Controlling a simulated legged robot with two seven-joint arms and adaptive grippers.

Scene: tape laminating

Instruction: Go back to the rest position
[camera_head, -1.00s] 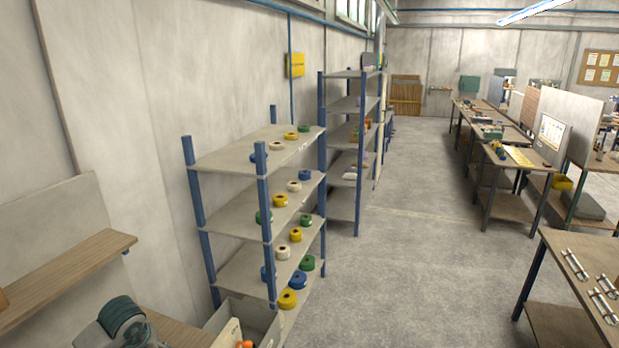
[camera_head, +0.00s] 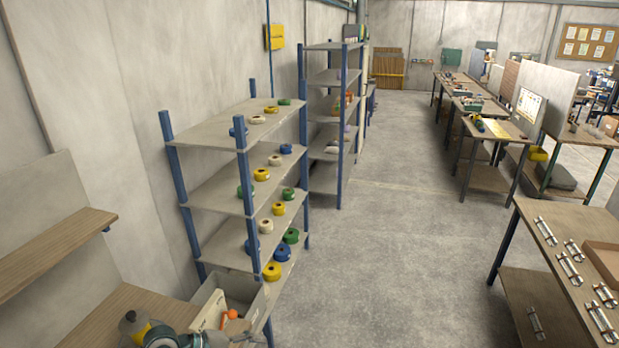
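Neither of my grippers can be made out in the head view. A grey and teal rounded piece with a yellow band (camera_head: 160,337) shows at the bottom left edge, by the wooden bench. It is cut off by the frame, and I cannot tell whether it is a part of my arm or a tool. No gripper fingers show on it. The task names no other object.
A blue-post shelf (camera_head: 215,196) holds several tape rolls. A grey bin (camera_head: 245,289) with an orange-handled item (camera_head: 229,315) stands before it. A wooden bench (camera_head: 108,310) is at left, a table with metal parts (camera_head: 535,262) at right. The floor (camera_head: 400,250) between is clear.

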